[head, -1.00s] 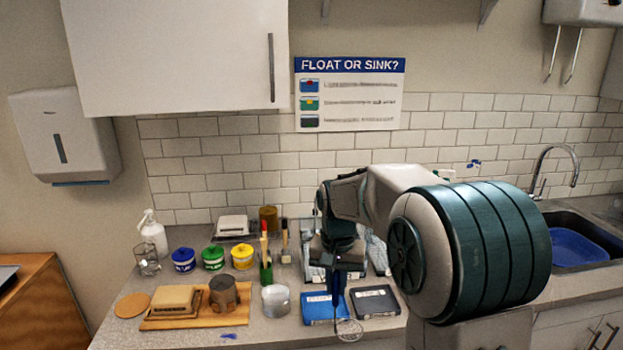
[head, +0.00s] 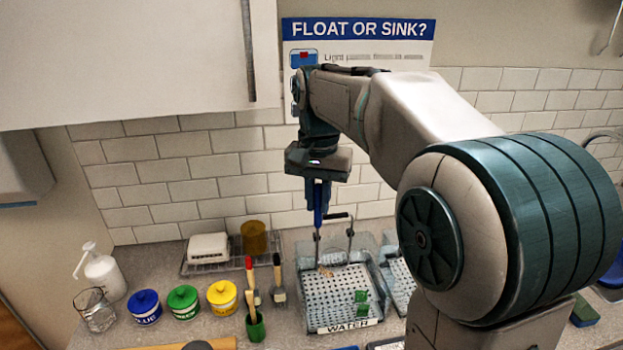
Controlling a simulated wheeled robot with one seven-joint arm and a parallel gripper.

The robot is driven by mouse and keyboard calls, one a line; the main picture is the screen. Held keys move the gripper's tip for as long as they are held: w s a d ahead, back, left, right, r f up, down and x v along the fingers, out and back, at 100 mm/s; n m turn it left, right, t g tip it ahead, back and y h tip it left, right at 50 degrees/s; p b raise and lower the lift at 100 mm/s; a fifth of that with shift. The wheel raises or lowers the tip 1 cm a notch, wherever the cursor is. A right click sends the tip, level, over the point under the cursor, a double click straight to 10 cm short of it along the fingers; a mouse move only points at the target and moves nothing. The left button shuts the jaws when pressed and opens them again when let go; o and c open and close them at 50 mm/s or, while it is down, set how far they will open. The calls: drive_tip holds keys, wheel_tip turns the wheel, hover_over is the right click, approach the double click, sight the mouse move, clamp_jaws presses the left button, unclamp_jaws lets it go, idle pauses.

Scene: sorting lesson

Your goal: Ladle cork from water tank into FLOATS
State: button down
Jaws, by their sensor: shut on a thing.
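My gripper (head: 318,182) is shut on the blue handle of a ladle (head: 318,212), which hangs upright over the water tank. The clear tank (head: 382,308), labelled WATER, has a perforated-looking light floor. A small tan piece (head: 325,270), perhaps the cork, shows at the ladle's lower end near the tank's back left. I cannot tell whether it lies in the ladle's bowl. A green block (head: 361,299) is in the tank at the front right. The blue tray seen earlier is almost wholly below the picture, and no FLOATS label is readable.
A second clear tank (head: 401,278) stands just right, partly behind my arm. Blue (head: 145,308), green (head: 183,302) and yellow (head: 222,298) pots stand left, with brushes (head: 278,285) nearer the tank. A rack (head: 215,262) sits behind.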

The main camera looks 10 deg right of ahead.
drive_tip(key=shift+w+a, duration=0.1)
drive_tip(key=shift+w, duration=0.05)
drive_tip(key=shift+f+b, duration=6.4)
drive_tip(key=shift+f, duration=0.75)
drive_tip(key=shift+r, duration=0.15)
drive_tip(key=shift+w+p, duration=1.5)
drive_tip(key=shift+w, duration=1.7)
wheel_tip(320, 180, up, 15)
drive_tip(key=p, duration=1.3)
drive_tip(key=shift+f, duration=0.2)
